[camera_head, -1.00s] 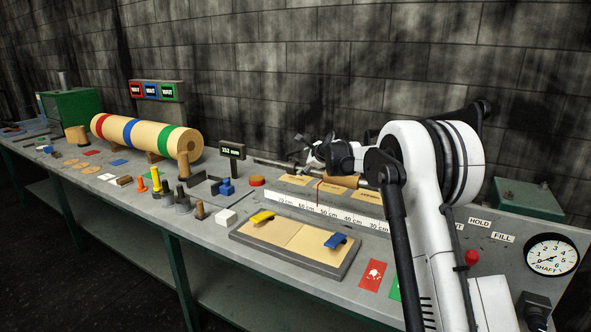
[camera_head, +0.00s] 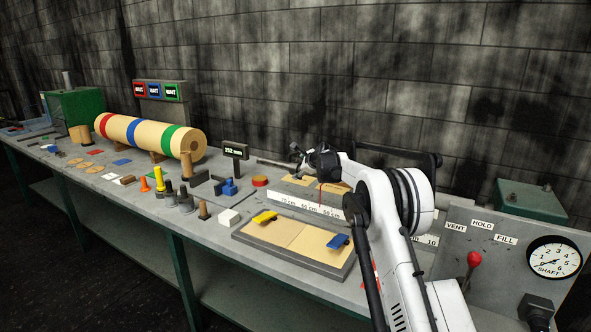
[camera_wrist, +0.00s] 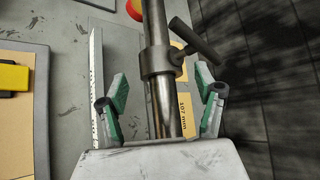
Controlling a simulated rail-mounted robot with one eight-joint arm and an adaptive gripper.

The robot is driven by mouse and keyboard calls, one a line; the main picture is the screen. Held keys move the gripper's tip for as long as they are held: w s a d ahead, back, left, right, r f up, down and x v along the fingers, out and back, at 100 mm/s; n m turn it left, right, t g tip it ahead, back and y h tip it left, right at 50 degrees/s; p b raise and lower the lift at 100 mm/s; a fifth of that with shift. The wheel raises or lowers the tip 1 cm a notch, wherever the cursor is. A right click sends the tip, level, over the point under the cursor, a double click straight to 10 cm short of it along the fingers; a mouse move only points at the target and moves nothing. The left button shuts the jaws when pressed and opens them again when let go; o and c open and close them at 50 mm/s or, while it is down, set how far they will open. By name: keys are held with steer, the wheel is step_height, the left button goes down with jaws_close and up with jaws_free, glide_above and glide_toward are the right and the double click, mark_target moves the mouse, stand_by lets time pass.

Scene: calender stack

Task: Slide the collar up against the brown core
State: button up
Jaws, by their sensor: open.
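In the wrist view a grey metal collar (camera_wrist: 160,62) sits around the steel shaft (camera_wrist: 156,22), with a dark T-handled screw (camera_wrist: 195,40) sticking out to its right. My gripper (camera_wrist: 162,82) is open, with one green-padded finger on each side of the shaft. The collar lies between and slightly beyond the fingertips, and neither pad touches it. In the head view my gripper (camera_head: 298,165) is over the shaft (camera_head: 272,163) at the back of the bench. I cannot make out the brown core for certain; my arm hides part of that area.
A white scale (camera_head: 300,204) runs in front of the shaft. A tray (camera_head: 295,240) with a yellow and a blue clip lies nearer the front. A control panel with a dial (camera_head: 553,257) is at right.

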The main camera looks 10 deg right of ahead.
mark_target(298, 168)
steer(key=shift+x, duration=2.6)
steer(key=shift+c, duration=0.5)
jaws_close()
steer(key=s+d+b, duration=0.1)
steer(key=s+d, duration=0.1)
steer(key=d, duration=0.1)
steer(key=s+d+b, duration=0.1)
steer(key=s+d, duration=0.2)
steer(key=shift+s+d+b, duration=0.3)
steer(key=shift+d, duration=0.1)
steer(key=shift+o, duration=0.5)
jaws_free()
steer(key=shift+a, duration=0.1)
